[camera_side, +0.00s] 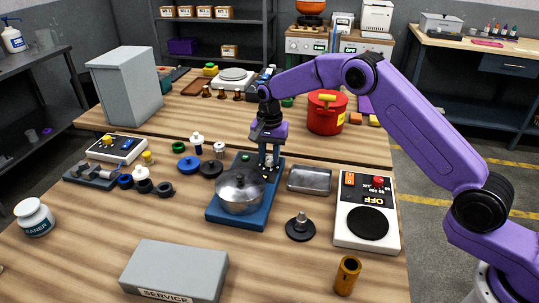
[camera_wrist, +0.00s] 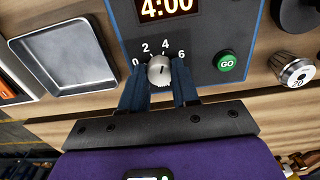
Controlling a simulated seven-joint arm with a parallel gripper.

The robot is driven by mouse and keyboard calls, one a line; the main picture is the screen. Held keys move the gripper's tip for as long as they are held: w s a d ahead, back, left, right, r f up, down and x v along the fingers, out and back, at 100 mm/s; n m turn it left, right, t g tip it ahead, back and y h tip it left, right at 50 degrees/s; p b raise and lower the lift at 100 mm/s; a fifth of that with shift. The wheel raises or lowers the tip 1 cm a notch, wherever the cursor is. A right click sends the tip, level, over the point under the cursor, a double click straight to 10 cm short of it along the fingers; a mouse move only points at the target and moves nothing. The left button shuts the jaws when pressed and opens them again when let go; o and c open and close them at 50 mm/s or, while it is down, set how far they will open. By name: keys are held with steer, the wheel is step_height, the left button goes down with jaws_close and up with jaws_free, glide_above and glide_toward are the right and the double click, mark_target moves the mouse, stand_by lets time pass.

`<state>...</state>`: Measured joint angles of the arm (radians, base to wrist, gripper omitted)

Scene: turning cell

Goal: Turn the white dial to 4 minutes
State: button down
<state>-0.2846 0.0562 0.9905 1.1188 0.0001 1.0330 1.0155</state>
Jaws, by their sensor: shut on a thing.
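The white dial (camera_wrist: 160,69) is on the face of a dark blue-edged timer unit (camera_wrist: 200,30), with the numbers 0, 2, 4 and 6 around it. My gripper (camera_wrist: 160,78) is shut on the dial, one finger on each side. The display (camera_wrist: 166,8) above the dial reads 4:00. A green GO button (camera_wrist: 227,62) sits to the right of the dial. In the side view my gripper (camera_side: 268,170) is at the back right of the blue base (camera_side: 237,217), and the dial is hard to make out there. The dial's pointer mark is not clear.
A steel pot (camera_side: 241,192) stands on the blue base, close to my gripper. A metal tray (camera_side: 310,180) lies just to the right, with a white scale-like unit (camera_side: 352,235) beyond it. Several knobs and discs lie to the left.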

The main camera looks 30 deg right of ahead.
mark_target(270, 158)
steer(key=shift+r, duration=0.1)
steer(key=c, duration=0.8)
jaws_free()
steer(key=shift+c, duration=0.2)
step_height(270, 158, up, 17)
steer(key=shift+r, duration=0.2)
